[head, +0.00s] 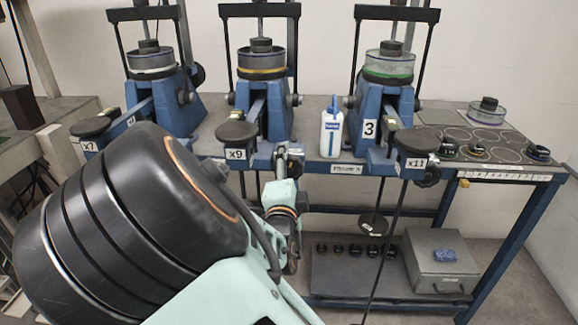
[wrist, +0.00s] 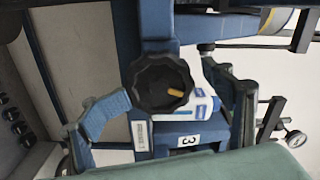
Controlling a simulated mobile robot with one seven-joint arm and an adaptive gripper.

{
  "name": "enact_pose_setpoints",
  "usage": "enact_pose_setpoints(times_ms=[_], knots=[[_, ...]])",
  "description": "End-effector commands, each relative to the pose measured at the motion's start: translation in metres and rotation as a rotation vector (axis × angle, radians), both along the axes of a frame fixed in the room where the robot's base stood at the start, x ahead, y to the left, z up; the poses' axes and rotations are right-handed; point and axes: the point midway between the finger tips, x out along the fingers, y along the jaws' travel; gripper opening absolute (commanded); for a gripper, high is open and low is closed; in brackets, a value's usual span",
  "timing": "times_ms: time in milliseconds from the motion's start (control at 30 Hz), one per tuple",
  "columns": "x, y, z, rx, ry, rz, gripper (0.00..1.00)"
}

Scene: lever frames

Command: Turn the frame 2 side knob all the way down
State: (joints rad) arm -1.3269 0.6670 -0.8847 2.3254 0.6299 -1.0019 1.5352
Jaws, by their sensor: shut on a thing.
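Frame 2 is the middle blue lever frame (head: 277,125), with the plate x9 on its front. The exact finger contact is hard to see.
The right frame (head: 370,128), marked 3, has its own black side knob (head: 428,176). A white and blue bottle (head: 331,133) stands between it and the middle frame. The left frame (head: 170,108) stands beyond my arm. A grey box (head: 440,262) sits on the lower shelf.

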Motion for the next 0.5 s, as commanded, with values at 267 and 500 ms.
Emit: enact_pose_setpoints(times_ms=[267, 500], knots=[[0.001, 0.003, 0.004, 0.005, -0.011, 0.005, 0.65], [-0.016, 0.003, 0.003, 0.008, -0.008, 0.005, 0.65]])
